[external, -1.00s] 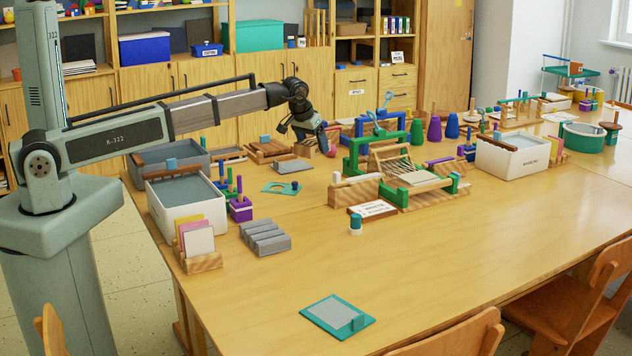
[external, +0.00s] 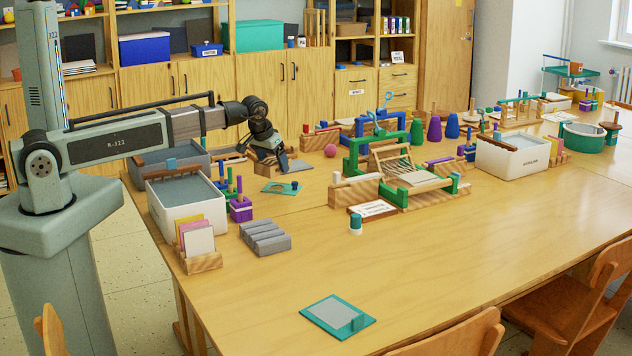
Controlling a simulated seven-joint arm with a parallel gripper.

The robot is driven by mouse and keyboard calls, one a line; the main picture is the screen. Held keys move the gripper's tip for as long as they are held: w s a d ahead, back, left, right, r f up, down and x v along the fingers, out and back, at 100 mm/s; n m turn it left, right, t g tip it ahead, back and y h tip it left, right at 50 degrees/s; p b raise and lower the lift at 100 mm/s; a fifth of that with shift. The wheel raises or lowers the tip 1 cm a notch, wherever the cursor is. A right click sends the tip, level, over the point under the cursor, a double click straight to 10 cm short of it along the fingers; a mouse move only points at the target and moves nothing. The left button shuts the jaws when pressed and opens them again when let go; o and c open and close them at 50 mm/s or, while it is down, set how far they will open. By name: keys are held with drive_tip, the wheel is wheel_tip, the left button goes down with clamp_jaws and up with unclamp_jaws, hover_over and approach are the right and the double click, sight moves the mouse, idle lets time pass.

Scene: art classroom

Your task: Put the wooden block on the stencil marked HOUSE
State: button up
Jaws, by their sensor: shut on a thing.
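My gripper (external: 270,164) is at the far left-middle of the table, its jaws shut on a small wooden block (external: 267,171), which is partly hidden by the fingers. It is over or beside a flat grey plate (external: 299,166); the gap below cannot be judged. A teal stencil (external: 279,187) with a cut-out and a small blue knob lies just in front of the gripper. Another teal-framed board (external: 338,317) with a grey middle and an upright tab lies at the near edge. The word HOUSE is not readable anywhere.
A white tray (external: 188,212), a purple peg holder (external: 240,210) and a grey ribbed block (external: 265,237) stand to the left.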

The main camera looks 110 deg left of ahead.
sight(274, 189)
drive_tip(key=shift+f, duration=2.9)
drive_tip(key=shift+f, duration=0.1)
drive_tip(key=o, duration=1.1)
drive_tip(key=v, duration=1.2)
